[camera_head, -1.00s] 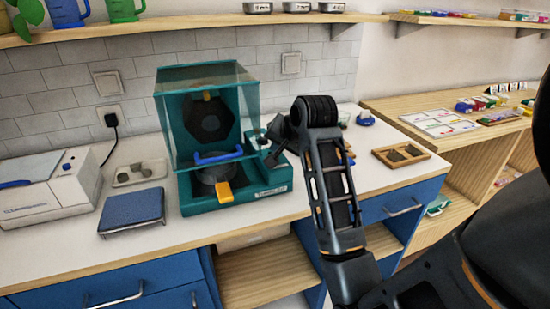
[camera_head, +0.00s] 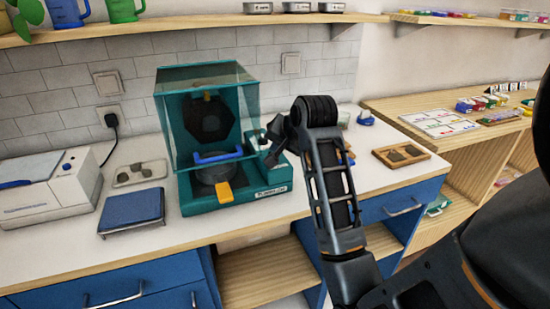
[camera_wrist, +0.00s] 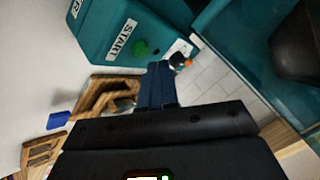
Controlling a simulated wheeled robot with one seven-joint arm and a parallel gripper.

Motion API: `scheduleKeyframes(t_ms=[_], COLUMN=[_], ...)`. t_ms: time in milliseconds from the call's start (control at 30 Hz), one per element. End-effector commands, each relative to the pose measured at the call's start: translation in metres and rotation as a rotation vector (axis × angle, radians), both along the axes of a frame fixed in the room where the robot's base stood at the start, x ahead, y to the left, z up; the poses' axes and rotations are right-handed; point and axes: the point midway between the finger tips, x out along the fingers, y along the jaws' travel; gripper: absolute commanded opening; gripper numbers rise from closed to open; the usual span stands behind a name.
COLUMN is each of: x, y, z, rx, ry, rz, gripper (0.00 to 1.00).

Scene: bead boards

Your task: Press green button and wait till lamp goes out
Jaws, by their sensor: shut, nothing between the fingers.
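A teal machine (camera_head: 235,200) with a clear hood stands on the counter. In the wrist view its teal housing (camera_wrist: 95,25) carries a white START label (camera_wrist: 120,38) and a round green button (camera_wrist: 140,48). My gripper (camera_head: 270,156) is at the machine's right side in the head view. In the wrist view my gripper (camera_wrist: 158,68) has its blue fingers shut and empty, tips close beside the green button; contact cannot be told. A small dark part with an orange spot (camera_wrist: 187,62) lies just right of the tips; I cannot tell whether it is the lamp.
A blue scale (camera_head: 133,208), a small tray (camera_head: 125,182) and a white device (camera_head: 45,185) stand left of the machine. A wooden tray (camera_head: 425,158) lies to the right. A shelf (camera_head: 180,25) runs above. The counter front is clear.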

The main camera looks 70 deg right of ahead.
Motion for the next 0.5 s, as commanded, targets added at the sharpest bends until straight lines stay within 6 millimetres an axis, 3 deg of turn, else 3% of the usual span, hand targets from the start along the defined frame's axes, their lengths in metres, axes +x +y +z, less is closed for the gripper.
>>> scheduleKeyframes(t_ms=[500], x=[-0.0002], y=[0.0002], z=[-0.0064], rx=[0.001], ry=[0.001], rz=[0.000], gripper=[0.00])
